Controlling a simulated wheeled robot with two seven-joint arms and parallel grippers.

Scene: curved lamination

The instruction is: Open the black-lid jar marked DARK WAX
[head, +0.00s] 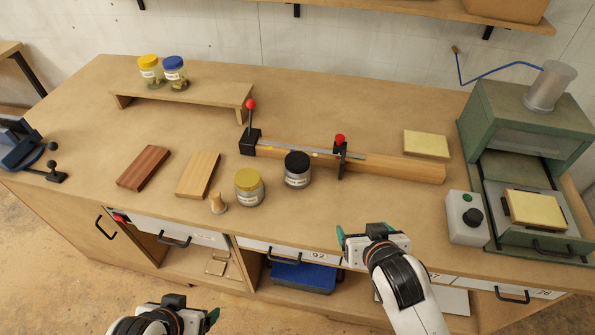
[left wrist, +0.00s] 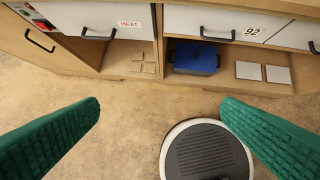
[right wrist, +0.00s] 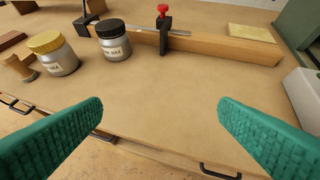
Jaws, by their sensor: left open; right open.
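The black-lid jar (head: 298,170) stands upright on the bench, in front of the wooden beam. In the right wrist view the jar (right wrist: 115,45) shows its black lid on and a label whose last word reads WAX. My right gripper (head: 374,232) is open and empty over the bench's front edge, to the right of the jar and nearer to me. Its green fingers (right wrist: 160,125) are wide apart in the right wrist view.
A gold-lid jar (head: 249,188) and a small wooden peg (head: 217,203) stand left of the black-lid jar. A beam (head: 390,167) with a red-knobbed clamp (head: 340,150) lies behind. A control box (head: 466,218) and green press (head: 535,120) stand right. Bench between jar and box is clear.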

